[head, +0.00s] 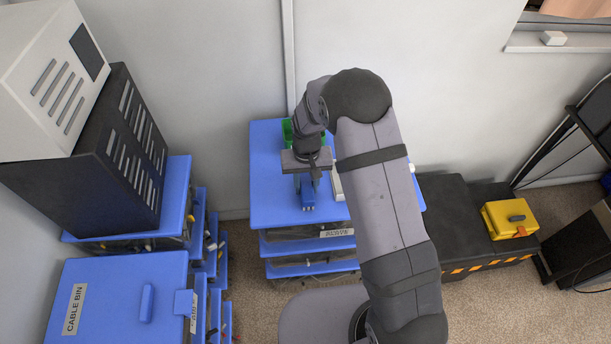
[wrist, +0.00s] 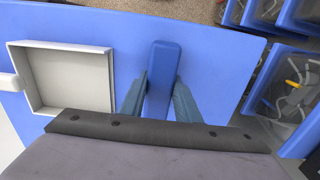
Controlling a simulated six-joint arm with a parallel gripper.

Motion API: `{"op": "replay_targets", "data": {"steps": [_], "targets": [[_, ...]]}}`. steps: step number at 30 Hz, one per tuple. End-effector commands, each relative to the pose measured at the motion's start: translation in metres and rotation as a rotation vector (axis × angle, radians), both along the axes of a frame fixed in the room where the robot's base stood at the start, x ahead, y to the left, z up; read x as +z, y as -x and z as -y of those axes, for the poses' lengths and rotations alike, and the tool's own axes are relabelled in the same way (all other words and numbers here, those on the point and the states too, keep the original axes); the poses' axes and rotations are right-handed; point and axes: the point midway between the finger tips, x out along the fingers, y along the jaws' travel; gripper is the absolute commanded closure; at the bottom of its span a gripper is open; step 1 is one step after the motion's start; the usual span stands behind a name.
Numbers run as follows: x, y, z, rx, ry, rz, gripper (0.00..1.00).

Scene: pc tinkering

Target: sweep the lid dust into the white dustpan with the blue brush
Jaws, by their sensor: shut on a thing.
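My gripper (wrist: 160,92) is shut on the blue brush (wrist: 163,62), with one finger on each side of it in the wrist view. In the head view my gripper (head: 308,180) points down over the blue lid (head: 268,195), and the brush (head: 308,203) shows below it. I cannot tell whether the brush touches the lid. The white dustpan (wrist: 68,80) lies on the lid left of the brush in the wrist view, its tray empty as far as it shows. In the head view my arm hides most of the dustpan (head: 337,186). I can make out no dust.
A green object (head: 287,131) stands at the lid's back, partly behind my arm. A blue cable bin (head: 120,300) and a dark case (head: 100,150) stand at the left. A yellow box (head: 510,219) sits on a black chest at the right. The wall is close behind.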

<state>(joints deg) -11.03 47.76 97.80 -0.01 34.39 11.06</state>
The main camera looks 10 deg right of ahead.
Motion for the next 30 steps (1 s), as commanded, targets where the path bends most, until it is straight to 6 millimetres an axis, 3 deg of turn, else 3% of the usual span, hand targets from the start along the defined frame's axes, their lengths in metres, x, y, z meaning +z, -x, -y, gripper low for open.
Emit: {"op": "replay_targets", "data": {"steps": [1, 26, 30], "targets": [[0.000, 0.007, 0.000, 0.001, 0.001, -0.004, 0.95], [-0.002, -0.072, 0.000, 0.000, 0.000, -0.001, 0.95], [0.023, -0.074, 0.000, 0.000, -0.001, 0.004, 0.95]]}}
